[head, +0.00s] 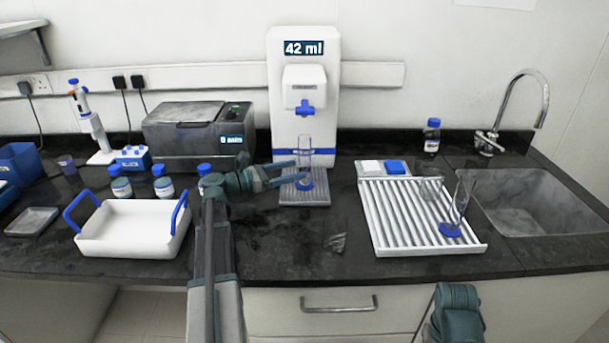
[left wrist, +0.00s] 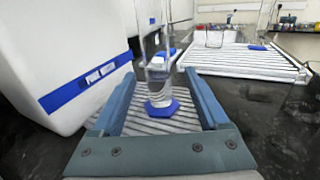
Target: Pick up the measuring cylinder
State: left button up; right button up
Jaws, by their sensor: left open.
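The measuring cylinder (head: 305,152) is clear glass with a blue foot and stands upright on the grey grille under the white dispenser, whose display reads 42 ml. Clear liquid shows in it in the left wrist view (left wrist: 160,92). My left gripper (head: 300,171) is open at the cylinder, coming from the left. Another clear glass vessel with a blue foot (head: 450,229) stands on the white drying rack. My right gripper's fingers are out of view.
The white dispenser (head: 286,130) rises close behind the cylinder. The ribbed drying rack (head: 395,225) and sink (head: 535,215) are to the right. A white tray with blue handles (head: 130,235) and blue-capped bottles are to the left. Counter between grille and rack is mostly clear.

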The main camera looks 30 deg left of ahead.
pick_arm(q)
jog(key=shift+r+x, duration=0.15)
jog(key=shift+x, duration=1.75)
jog(key=shift+r+x, duration=0.15)
jog(key=shift+x, duration=1.75)
jog(key=shift+w+a, duration=0.1)
jog(key=shift+a, duration=0.05)
grip_shut()
